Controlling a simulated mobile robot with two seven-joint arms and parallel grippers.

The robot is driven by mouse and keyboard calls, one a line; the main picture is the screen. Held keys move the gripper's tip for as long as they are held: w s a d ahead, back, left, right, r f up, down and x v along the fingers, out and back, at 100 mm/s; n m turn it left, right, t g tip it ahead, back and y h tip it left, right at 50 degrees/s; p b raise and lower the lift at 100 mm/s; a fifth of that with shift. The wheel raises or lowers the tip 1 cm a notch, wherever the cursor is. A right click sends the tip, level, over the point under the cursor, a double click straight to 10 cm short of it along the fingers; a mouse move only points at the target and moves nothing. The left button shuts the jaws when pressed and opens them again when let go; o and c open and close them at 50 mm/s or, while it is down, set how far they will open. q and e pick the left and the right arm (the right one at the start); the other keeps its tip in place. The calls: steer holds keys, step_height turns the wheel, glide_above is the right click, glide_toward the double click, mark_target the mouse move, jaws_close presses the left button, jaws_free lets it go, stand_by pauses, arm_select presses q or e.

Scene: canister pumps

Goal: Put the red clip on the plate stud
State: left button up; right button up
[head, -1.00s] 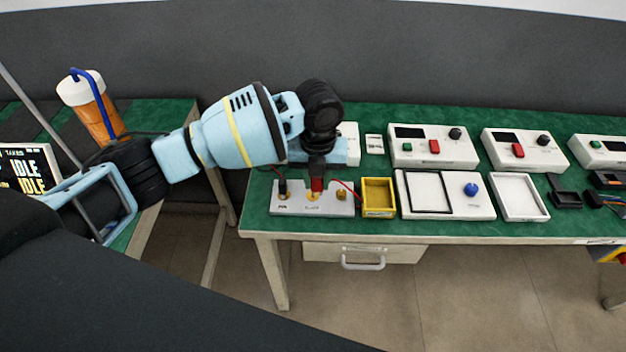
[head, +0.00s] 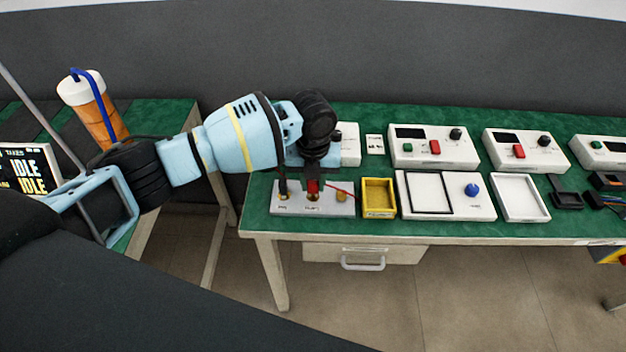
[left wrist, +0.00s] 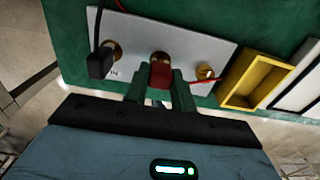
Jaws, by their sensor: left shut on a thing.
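My left gripper (head: 312,184) is shut on the red clip (head: 313,188), over the middle gold stud (head: 313,198) of a white terminal board (head: 296,210). In the left wrist view the red clip (left wrist: 161,75) sits between the green fingers, its far end at the middle stud (left wrist: 159,57). I cannot tell whether they touch. A black clip (left wrist: 100,64) is at the left stud (left wrist: 113,50). The right stud (left wrist: 205,72) is bare, with a red wire beside it. The stud labels are too small to read surely. My right gripper is not in view.
A yellow tray (head: 378,212) stands just right of the board. White devices (head: 432,160) and a panel with a blue knob (head: 472,190) lie further right on the green bench. An orange canister (head: 92,118) stands at the left.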

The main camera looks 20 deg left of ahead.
arm_select(q)
steer(key=shift+f, duration=0.15)
steer(key=o, duration=1)
steer(key=shift+c, duration=0.2)
step_height(320, 180, up, 12)
steer(key=shift+p, duration=0.35)
